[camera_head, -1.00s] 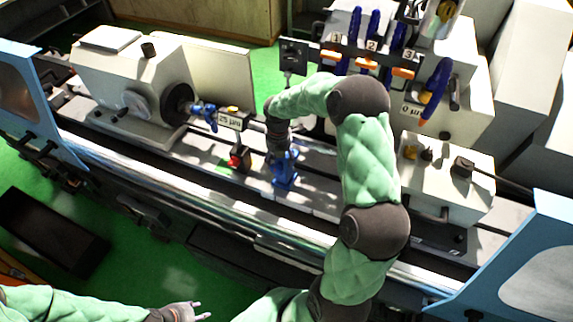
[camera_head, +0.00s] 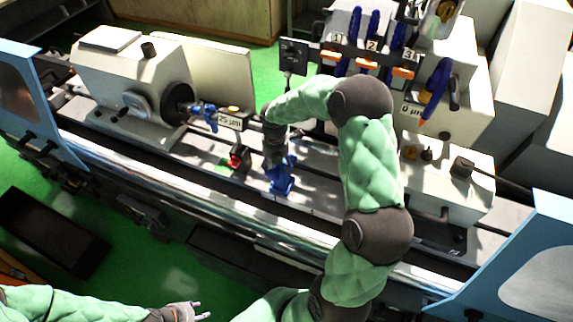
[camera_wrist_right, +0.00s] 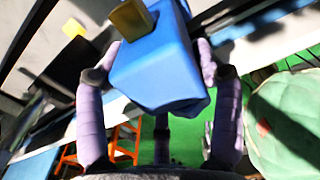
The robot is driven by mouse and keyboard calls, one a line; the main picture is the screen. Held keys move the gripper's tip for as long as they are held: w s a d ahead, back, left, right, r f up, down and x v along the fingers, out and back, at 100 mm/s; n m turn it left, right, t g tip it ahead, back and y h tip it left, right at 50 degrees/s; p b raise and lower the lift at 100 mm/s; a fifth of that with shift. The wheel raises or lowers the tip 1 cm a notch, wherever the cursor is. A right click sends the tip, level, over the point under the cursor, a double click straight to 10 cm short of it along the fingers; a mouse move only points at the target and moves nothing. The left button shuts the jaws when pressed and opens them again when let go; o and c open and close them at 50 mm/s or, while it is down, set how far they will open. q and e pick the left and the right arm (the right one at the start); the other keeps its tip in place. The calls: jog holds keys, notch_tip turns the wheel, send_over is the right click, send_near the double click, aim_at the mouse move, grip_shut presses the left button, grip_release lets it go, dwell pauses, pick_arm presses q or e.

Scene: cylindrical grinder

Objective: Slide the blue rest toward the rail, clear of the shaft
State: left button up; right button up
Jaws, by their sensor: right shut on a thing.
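The blue rest (camera_head: 281,178) stands on the grinder's table, between the headstock and the tailstock. My right gripper (camera_head: 277,160) reaches down onto it from above. In the right wrist view the blue rest (camera_wrist_right: 160,72) fills the space between my fingers, with a yellow tip (camera_wrist_right: 131,19) on it. My right gripper (camera_wrist_right: 155,90) is shut on it. The silvery rail (camera_head: 185,190) runs along the table's front, just in front of the rest. I cannot make out the shaft clearly; my right arm covers part of that line. My left gripper (camera_head: 190,311) is empty, with fingers apart, at the bottom edge.
The headstock (camera_head: 135,85) with its chuck and a blue clamp (camera_head: 206,114) is at the left. The tailstock (camera_head: 450,180) is at the right. Blue gauges hang on a rack (camera_head: 365,60) behind.

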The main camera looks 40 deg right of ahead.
jog(key=shift+s+a+f, duration=0.3)
jog(key=shift+s+a, duration=0.05)
dwell(0.3)
jog(key=o, duration=1.4)
jog(key=shift+w+d+r, duration=0.1)
jog(key=shift+w+r, duration=0.05)
jog(key=shift+r, duration=4)
